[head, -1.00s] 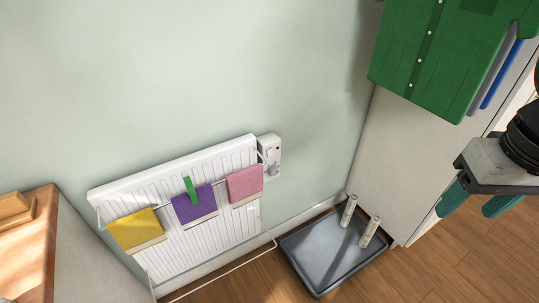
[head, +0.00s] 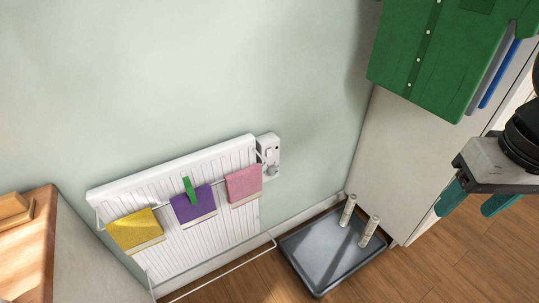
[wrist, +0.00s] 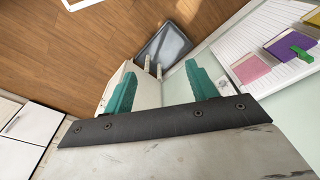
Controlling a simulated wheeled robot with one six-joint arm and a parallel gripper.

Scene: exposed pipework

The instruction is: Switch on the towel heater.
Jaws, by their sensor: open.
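The towel heater (head: 190,212) is a white ribbed panel on the pale green wall, with yellow, purple and pink towels on its front rail. A white control box (head: 269,156) with a small knob sits at its upper right end; the setting is too small to read. My gripper (head: 478,203) is at the right edge of the head view, far right of the control box, with teal fingers apart and nothing between them. In the wrist view my gripper (wrist: 158,90) is open, and the heater (wrist: 245,38) shows at the upper right.
A grey tray (head: 325,250) with two pale upright cylinders stands on the floor right of the heater. A green shirt (head: 425,50) hangs at the upper right. A wooden-topped cabinet (head: 30,240) stands at left. The wall above the heater is clear.

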